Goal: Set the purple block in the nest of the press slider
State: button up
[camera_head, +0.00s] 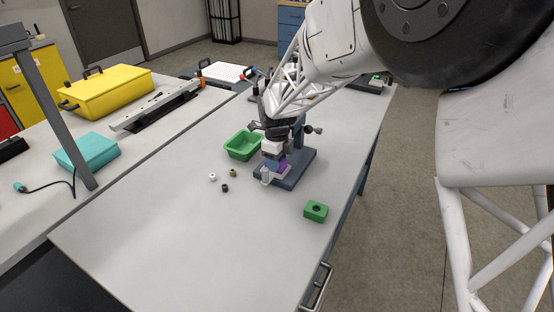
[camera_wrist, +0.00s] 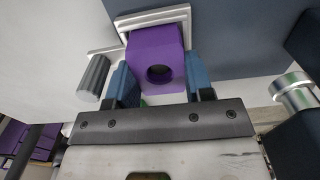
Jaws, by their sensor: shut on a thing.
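The purple block (camera_wrist: 157,47), with a round dark hole in its face, is held between the two blue fingers of my gripper (camera_wrist: 158,80). Its far end is at a silver ledged piece (camera_wrist: 128,23), which looks like the slider's nest. I cannot tell whether the block is seated in it or just above. In the head view, a little of the purple block (camera_head: 283,163) shows beside my gripper (camera_head: 273,163), low over the press. The press has a blue-grey base (camera_head: 300,175) on the table. My gripper and arm hide much of the slider there.
A green tray (camera_head: 241,148) stands just left of the press. A green block with a hole (camera_head: 316,211) lies in front to the right. Small white (camera_head: 212,177), brass (camera_head: 233,173) and black (camera_head: 225,188) parts lie at left. The front table is clear.

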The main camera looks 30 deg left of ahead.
dwell(0.3)
jog(key=o, duration=0.9)
jog(key=shift+o, duration=0.7)
jog(key=o, duration=0.3)
jog(key=shift+o, duration=0.2)
jog(key=shift+r, duration=2.45)
notch_tip(320, 180, up, 8)
